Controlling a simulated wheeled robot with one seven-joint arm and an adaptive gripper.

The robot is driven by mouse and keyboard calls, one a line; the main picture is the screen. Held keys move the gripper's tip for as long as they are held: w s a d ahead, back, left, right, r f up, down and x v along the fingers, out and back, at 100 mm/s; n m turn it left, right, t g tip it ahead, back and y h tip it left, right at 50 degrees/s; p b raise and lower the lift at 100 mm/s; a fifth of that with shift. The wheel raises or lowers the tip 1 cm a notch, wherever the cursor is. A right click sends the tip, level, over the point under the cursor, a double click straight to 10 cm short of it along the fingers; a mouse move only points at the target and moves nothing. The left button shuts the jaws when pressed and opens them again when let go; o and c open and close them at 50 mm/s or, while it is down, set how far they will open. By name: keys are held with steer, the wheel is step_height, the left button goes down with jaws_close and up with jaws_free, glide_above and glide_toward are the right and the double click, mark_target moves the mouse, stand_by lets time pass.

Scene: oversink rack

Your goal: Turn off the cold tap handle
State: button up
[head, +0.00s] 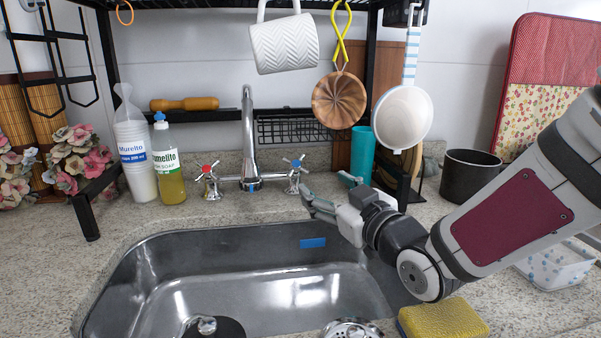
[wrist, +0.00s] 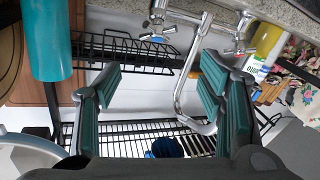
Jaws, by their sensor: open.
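The cold tap handle (head: 294,173) is a metal cross handle with a blue cap, on the right of the chrome faucet (head: 249,140). In the wrist view, which is turned upside down, the cold tap handle (wrist: 157,18) shows at the top middle. The hot tap handle (head: 208,180) has a red cap and stands on the left of the spout. My gripper (head: 330,188) is open and empty, just right of the cold handle. In the wrist view my gripper's teal-padded fingers (wrist: 160,80) stand wide apart, with nothing between the pads. I cannot tell whether a fingertip touches the handle.
A teal cup (head: 362,153) stands behind my gripper, beside the black rack. The sink (head: 240,285) lies in front.

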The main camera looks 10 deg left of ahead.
mark_target(294, 165)
steer(key=b+x, duration=0.2)
steer(key=x, duration=1)
steer(key=shift+a+b, duration=0.15)
steer(key=shift+b, duration=0.2)
steer(key=shift+c, duration=0.4)
steer(key=c, duration=1.2)
